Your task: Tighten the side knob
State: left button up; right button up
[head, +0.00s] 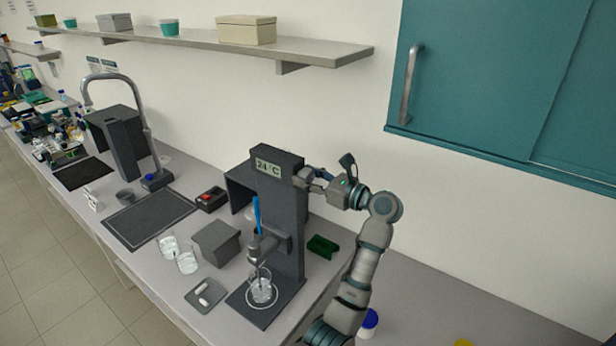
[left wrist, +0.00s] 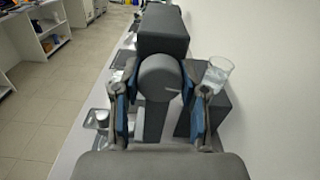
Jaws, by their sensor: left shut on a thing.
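The membrane rig (head: 290,235) is a tall dark grey stand with a "24 °C" display (head: 268,168) near its top. The side knob (left wrist: 162,76) is a round grey knob with a thin light mark, seen face-on in the left wrist view. My left gripper (head: 310,178) is at the upper right side of the rig. Its blue-padded fingers (left wrist: 162,90) are shut on the knob, one on each side. In the head view the fingers mostly hide the knob. My right gripper is not in view.
A glass beaker (head: 261,288) stands on the rig's base. A green block (head: 323,245) lies right of the rig, near my arm. Two more beakers (head: 187,262), a grey box (head: 216,242) and a small tray (head: 205,295) stand to its left. A teal cabinet (head: 480,80) hangs above right.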

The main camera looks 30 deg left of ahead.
pick_arm(q)
jog(key=m+p, duration=0.1)
jog(key=m, duration=0.3)
jog(key=shift+d+p, duration=0.1)
jog(key=shift+p, duration=0.3)
jog(key=m+p, duration=0.2)
jog(key=m, duration=0.2)
jog(key=shift+r, duration=0.1)
jog(key=m+p, duration=0.3)
jog(key=m, duration=0.1)
jog(key=shift+m+p, duration=1.2)
jog(key=shift+m, duration=0.4)
jog(key=shift+f, duration=0.2)
